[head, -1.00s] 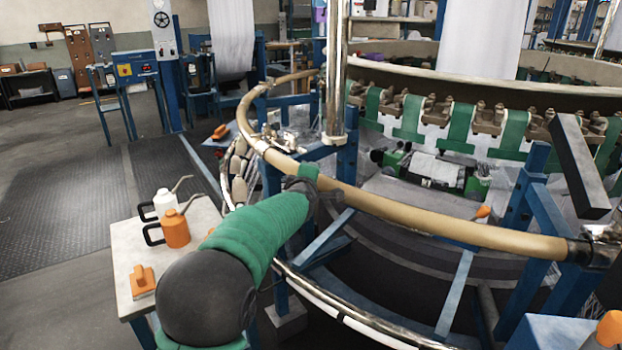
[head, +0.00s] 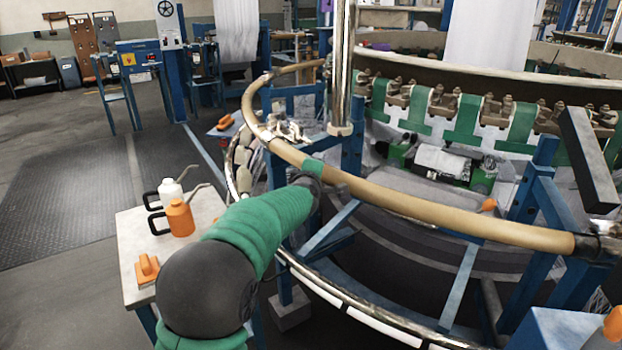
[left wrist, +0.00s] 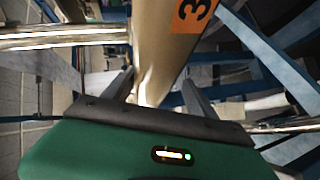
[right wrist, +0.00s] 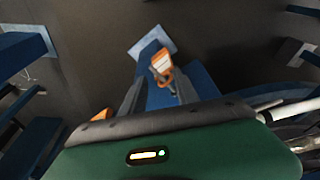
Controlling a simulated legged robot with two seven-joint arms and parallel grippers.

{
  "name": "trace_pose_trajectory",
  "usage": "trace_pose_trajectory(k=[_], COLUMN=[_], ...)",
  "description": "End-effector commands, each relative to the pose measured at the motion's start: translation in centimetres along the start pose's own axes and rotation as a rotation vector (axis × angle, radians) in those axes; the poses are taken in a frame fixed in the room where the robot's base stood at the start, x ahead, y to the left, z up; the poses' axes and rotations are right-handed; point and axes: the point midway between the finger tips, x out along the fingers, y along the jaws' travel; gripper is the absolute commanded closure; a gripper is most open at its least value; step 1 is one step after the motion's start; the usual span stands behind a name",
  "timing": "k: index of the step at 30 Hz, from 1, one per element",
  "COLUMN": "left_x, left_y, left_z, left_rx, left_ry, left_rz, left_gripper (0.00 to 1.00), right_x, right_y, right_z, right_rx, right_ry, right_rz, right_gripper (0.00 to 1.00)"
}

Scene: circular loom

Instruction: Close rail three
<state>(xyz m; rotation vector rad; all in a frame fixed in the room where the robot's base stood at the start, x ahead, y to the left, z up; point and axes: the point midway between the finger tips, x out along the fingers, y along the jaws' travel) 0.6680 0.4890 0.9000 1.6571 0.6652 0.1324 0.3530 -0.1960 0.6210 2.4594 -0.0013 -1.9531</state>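Rail three is the long tan curved rail (head: 440,212) across the middle of the head view. In the left wrist view the rail (left wrist: 165,40) carries an orange label (left wrist: 193,12) with a black 3. My left gripper (left wrist: 160,72) has one finger on each side of the rail, close to its surface; I cannot tell whether both touch. In the head view my left gripper (head: 313,168) is at the rail, its fingers hidden. My right gripper (right wrist: 160,68) has its fingers apart with nothing between them; it is outside the head view.
A small table (head: 128,245) at left holds an orange oil can (head: 180,218), a white can (head: 170,192) and an orange-handled tool (head: 147,268). Blue frame posts (head: 352,155) and a chrome pole (head: 341,70) stand by the rail. Open floor lies far left.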

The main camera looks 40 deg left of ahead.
Motion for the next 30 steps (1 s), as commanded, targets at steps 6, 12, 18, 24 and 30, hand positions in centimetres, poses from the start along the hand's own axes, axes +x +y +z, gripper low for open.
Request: trace_pose_trajectory(k=[6, 12, 18, 24, 30], left_x=[-5.8, -11.6, -15.1, -15.8, -15.7], left_y=[0.3, 0.4, 0.1, -0.2, -0.2], left_z=[-0.1, -0.1, 0.0, 0.0, 0.0], left_rx=[-0.001, -0.001, -0.001, 0.0, 0.0], left_ry=[-0.001, -0.001, -0.001, 0.0, 0.0], left_rz=[0.002, 0.0, -0.002, -0.004, -0.003], left_gripper=[0.35, 0.35, 0.35, 0.35, 0.35], right_x=[-0.7, -2.1, -3.0, -3.1, -3.0], right_y=[0.0, 0.0, 0.0, 0.0, 0.0], right_z=[-0.1, -0.5, -0.7, -0.7, -0.7], right_rx=[0.0, 0.0, 0.0, 0.0, 0.0], right_ry=[0.0, 0.0, 0.0, 0.0, 0.0], right_rz=[0.0, 0.0, 0.0, 0.0, 0.0], right_gripper=[0.64, 0.64, 0.64, 0.64, 0.64])
